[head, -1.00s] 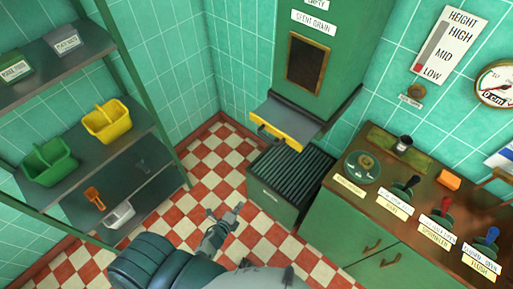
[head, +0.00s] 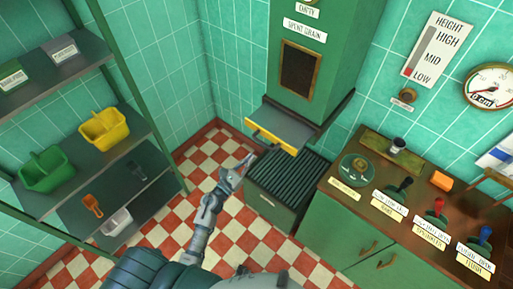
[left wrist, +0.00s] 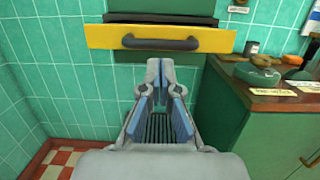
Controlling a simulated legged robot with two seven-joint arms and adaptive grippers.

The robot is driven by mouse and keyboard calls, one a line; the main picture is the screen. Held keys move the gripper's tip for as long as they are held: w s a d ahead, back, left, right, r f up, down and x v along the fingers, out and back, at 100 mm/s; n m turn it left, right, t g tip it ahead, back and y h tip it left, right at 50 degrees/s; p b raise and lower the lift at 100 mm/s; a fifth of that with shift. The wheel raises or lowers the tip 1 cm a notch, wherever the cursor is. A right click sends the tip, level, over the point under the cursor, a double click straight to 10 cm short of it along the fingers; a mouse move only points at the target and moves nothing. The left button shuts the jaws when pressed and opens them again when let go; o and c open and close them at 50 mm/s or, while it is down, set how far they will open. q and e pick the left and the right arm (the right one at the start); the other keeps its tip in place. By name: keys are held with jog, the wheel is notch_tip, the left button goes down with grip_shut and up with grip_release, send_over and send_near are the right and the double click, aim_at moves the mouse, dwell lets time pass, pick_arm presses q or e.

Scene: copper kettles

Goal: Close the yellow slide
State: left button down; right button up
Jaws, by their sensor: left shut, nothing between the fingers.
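The yellow slide (head: 271,137) sticks out from the lower front of the green spent grain cabinet (head: 327,75), with its dark top surface showing. In the left wrist view the yellow front (left wrist: 160,38) spans the upper part, with a dark bar handle (left wrist: 160,42) across its middle. My left gripper (head: 244,160) is in front of the slide and a little left of it, apart from it. In the left wrist view its fingers (left wrist: 160,68) point at the slide, just below the handle, and they are shut and empty. My right gripper is not in view.
A slatted green bin (head: 285,185) stands below the slide. A counter (head: 330,200) with labelled levers is at the right. A shelf rack (head: 110,150) with a yellow caddy (head: 104,130) and a green caddy (head: 47,170) stands at the left. Checkered floor (head: 215,150) lies between.

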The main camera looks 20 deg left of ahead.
pick_arm(q)
jog(key=p, duration=0.1)
send_near(276, 132)
jog(key=shift+s+a+r, duration=0.1)
jog(key=shift+a+r, duration=0.05)
jog(key=shift+a, duration=0.35)
jog(key=shift+a, duration=0.1)
jog(key=b+x, duration=0.1)
jog(key=x, duration=0.2)
jog(key=f+b+x, duration=0.1)
jog(key=b+x, duration=0.1)
jog(key=x, duration=0.2)
jog(key=f+b+x, duration=0.1)
jog(key=x, duration=0.3)
jog(key=shift+d+f+b, duration=0.2)
jog(key=shift+d+b, duration=0.05)
jog(key=shift+b, duration=0.05)
jog(key=shift+r, duration=0.3)
jog(key=shift+a+r, duration=0.1)
jog(key=shift+r, duration=0.05)
